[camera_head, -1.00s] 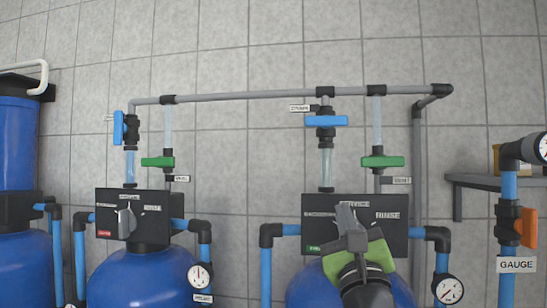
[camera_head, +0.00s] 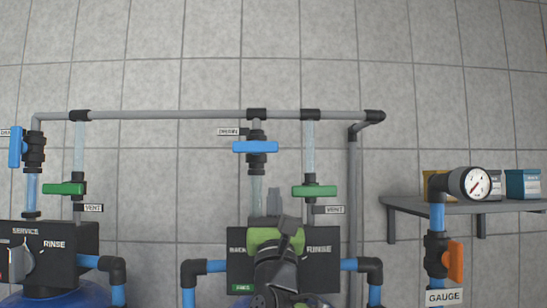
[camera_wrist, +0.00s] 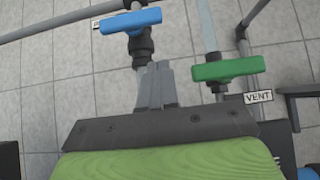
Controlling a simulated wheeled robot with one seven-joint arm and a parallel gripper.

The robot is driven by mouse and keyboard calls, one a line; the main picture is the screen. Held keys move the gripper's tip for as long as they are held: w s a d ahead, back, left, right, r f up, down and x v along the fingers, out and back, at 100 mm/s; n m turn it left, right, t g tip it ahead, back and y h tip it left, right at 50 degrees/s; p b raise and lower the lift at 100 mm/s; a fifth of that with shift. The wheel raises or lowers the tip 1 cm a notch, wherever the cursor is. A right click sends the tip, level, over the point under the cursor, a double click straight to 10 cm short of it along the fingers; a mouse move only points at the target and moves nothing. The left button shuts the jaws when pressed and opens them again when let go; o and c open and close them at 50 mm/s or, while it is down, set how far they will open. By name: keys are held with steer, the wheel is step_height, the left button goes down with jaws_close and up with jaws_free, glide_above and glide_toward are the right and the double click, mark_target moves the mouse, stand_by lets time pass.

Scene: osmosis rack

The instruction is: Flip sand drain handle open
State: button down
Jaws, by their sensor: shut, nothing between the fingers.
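A blue drain handle (camera_head: 255,146) lies level across the black valve under the overhead pipe, beside a small DRAIN label (camera_head: 228,132). It also shows in the wrist view (camera_wrist: 130,20), slightly tilted there. My gripper (camera_head: 273,200) is below this handle, in front of the right control box, with its fingers pointing up. In the wrist view the shut, empty fingers (camera_wrist: 157,72) appear just under the blue handle and apart from it, covering part of the clear tube below the valve. A second blue handle (camera_head: 15,147) at the far left stands upright.
A green vent handle (camera_head: 314,191) lies level to the right of my gripper, and another (camera_head: 63,189) is at left. The control box (camera_head: 325,270) is behind my arm. A gauge (camera_head: 476,184) and shelf (camera_head: 410,205) stand at right. The wall between is clear.

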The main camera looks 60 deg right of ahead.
mark_target(255, 147)
step_height(255, 147, up, 7)
steer(key=w+d+p, duration=0.1)
steer(key=d+p, duration=0.1)
steer(key=p, duration=0.1)
steer(key=shift+d+p, duration=0.2)
steer(key=shift+p, duration=0.15)
steer(key=shift+f, duration=0.15)
